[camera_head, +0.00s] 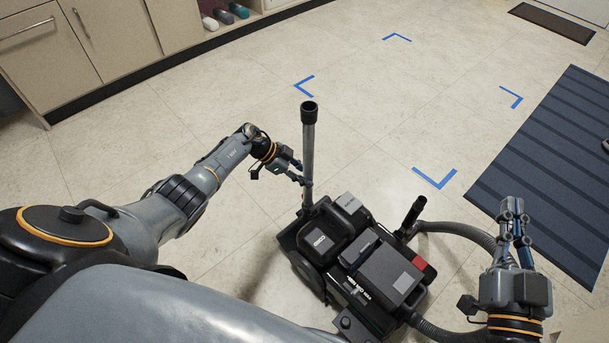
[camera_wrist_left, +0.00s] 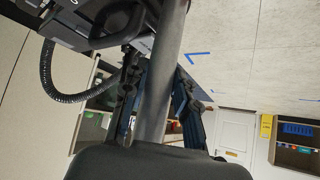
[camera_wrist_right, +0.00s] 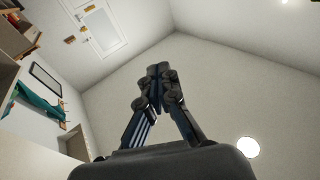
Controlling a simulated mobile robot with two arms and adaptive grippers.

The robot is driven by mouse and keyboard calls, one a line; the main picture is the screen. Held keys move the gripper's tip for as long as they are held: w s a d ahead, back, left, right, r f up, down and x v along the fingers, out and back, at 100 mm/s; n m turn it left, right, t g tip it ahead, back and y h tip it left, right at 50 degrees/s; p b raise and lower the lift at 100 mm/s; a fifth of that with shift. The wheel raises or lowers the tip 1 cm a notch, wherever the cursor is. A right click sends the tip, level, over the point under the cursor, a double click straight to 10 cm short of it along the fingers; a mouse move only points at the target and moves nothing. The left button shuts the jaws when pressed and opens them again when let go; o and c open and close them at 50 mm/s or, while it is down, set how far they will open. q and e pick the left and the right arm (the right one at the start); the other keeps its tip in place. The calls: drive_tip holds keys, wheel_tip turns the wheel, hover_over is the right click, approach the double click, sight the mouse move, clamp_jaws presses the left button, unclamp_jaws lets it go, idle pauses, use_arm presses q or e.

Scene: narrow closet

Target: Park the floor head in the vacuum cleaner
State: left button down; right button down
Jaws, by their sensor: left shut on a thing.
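The black vacuum cleaner (camera_head: 388,272) stands on the floor at the bottom centre of the head view. A grey tube (camera_head: 308,150) with a black collar on top rises nearly upright at its far left end. My left gripper (camera_head: 301,175) is shut on this tube, partway up. The tube also crosses the left wrist view (camera_wrist_left: 165,80) between my fingers. The tube's lower end meets or passes behind the cleaner's edge, and I cannot make out a floor head there. My right gripper (camera_head: 515,215) is shut and empty, right of the cleaner; its fingertips (camera_wrist_right: 158,75) meet in the right wrist view.
A ribbed hose (camera_head: 455,230) curves from a black handle piece (camera_head: 414,212) past my right gripper. Blue corner marks (camera_head: 435,178) outline a clear floor area beyond. A dark striped mat (camera_head: 555,165) lies right. Cabinets (camera_head: 95,45) stand at upper left.

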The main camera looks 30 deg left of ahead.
use_arm(q)
drive_tip(key=shift+w, duration=0.1)
use_arm(e)
drive_tip(key=shift+r, duration=0.5)
use_arm(q)
drive_tip(key=c, duration=1)
unclamp_jaws()
drive_tip(key=shift+c, duration=0.2)
drive_tip(key=shift+o, duration=0.4)
use_arm(e)
drive_tip(key=shift+s, duration=0.1)
use_arm(q)
drive_tip(key=shift+f, duration=0.1)
use_arm(e)
drive_tip(key=shift+a, duration=0.1)
use_arm(q)
drive_tip(key=v, duration=1.2)
